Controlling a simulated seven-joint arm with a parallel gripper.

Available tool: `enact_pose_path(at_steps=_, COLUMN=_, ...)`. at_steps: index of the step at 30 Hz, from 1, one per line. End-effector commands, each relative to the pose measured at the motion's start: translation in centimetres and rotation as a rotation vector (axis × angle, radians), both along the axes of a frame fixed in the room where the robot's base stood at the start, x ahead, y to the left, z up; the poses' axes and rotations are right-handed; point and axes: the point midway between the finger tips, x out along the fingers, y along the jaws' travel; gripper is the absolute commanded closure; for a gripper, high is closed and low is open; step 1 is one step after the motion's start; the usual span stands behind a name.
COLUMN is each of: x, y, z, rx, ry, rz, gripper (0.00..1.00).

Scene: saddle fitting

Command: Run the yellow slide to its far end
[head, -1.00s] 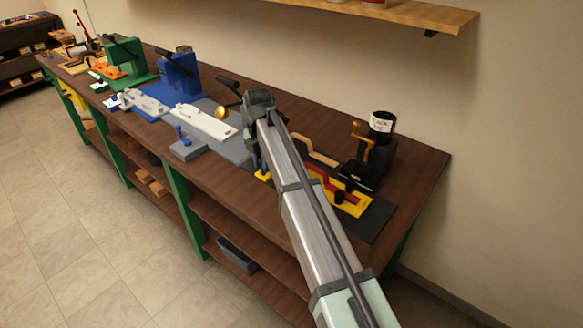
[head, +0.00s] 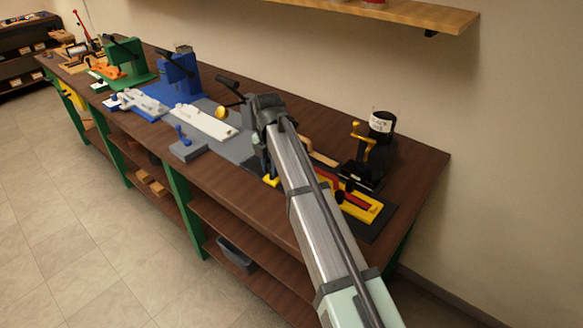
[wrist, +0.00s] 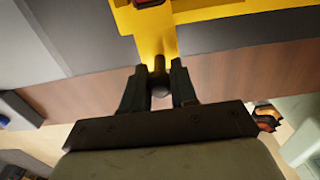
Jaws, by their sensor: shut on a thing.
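The yellow slide (wrist: 157,30) shows in the wrist view as a flat plate with a narrow tongue reaching down to my gripper (wrist: 160,85). My gripper is shut on a dark round knob (wrist: 160,88) at the end of this tongue. In the head view, yellow plate (head: 368,210) shows to the right of my arm on a dark base, and a small yellow piece (head: 270,181) shows to its left. My arm hides the stretch between them, and the fingertips are hidden there too.
A black stand with a labelled cup (head: 381,123) and yellow crank is behind the slide. A grey fixture with a long white block (head: 206,123) stands to the left, then blue and green fixtures. The bench's front edge (head: 232,204) runs close by my arm.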

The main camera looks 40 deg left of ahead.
Motion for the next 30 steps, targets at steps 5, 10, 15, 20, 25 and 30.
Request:
enact_pose_path(at_steps=5, x=-0.1, y=-1.0, z=-0.1, rx=-0.002, ry=0.0, rz=0.0, gripper=0.9)
enact_pose_path(at_steps=10, x=-0.1, y=-1.7, z=-0.1, rx=-0.002, ry=0.0, rz=0.0, gripper=0.9)
enact_pose_path(at_steps=15, x=0.0, y=-1.9, z=-0.1, rx=-0.001, ry=0.0, rz=0.0, gripper=0.9)
enact_pose_path(at_steps=20, x=-0.1, y=-2.7, z=-0.1, rx=-0.002, ry=0.0, rz=-0.001, gripper=0.9)
enact_pose_path(at_steps=25, x=-0.1, y=-3.6, z=-0.1, rx=-0.004, ry=0.001, rz=-0.001, gripper=0.88)
enact_pose_path(at_steps=30, x=0.0, y=-3.8, z=-0.1, rx=-0.008, ry=0.001, rz=-0.002, gripper=0.79)
